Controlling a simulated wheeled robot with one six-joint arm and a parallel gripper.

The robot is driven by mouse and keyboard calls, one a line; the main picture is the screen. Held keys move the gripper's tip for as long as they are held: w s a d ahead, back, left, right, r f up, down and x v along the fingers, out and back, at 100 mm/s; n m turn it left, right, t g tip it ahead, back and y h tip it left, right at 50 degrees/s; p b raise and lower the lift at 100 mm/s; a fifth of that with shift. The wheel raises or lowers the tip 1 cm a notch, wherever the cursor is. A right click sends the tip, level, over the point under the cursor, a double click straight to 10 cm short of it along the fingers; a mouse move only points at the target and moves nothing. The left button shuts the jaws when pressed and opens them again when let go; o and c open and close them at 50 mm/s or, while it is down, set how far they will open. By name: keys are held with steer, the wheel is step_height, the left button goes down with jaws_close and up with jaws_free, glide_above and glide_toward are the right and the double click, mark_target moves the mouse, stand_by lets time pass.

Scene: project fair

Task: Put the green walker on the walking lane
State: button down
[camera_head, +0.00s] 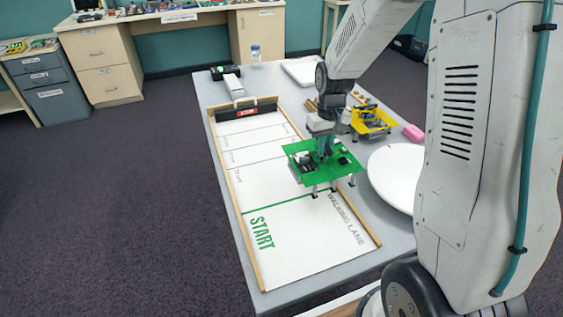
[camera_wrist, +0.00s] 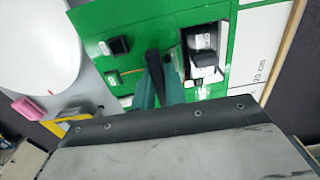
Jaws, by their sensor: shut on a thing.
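The green walker (camera_head: 338,167) is a flat green board with small dark parts on top and short grey legs below. My gripper (camera_head: 324,150) is shut on it near its middle; the exact grip spot is partly hidden. The walker is over the right side of the white walking lane (camera_head: 285,245), near the START line, and I cannot tell whether its feet touch the surface. In the wrist view the green board (camera_wrist: 130,17) fills the upper middle, with the gripper fingers (camera_wrist: 165,80) at its centre.
A yellow walker (camera_head: 371,122) stands right of the lane, with a pink block (camera_head: 413,133) and a round white plate (camera_head: 392,180) nearby. A black box with a red label (camera_head: 246,110) sits at the lane's far end. Wooden rails (camera_head: 236,215) edge the lane.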

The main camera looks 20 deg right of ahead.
steer(key=a+f, duration=0.2)
steer(key=a, duration=0.3)
steer(key=w+a+f, duration=0.1)
steer(key=a+f, duration=0.1)
steer(key=a, duration=0.4)
steer(key=shift+w+a+f, duration=0.25)
steer(key=shift+f, duration=0.05)
steer(key=shift+f, duration=0.1)
steer(key=c, duration=1.5)
jaws_free()
steer(key=shift+f, duration=0.1)
steer(key=shift+o, duration=0.2)
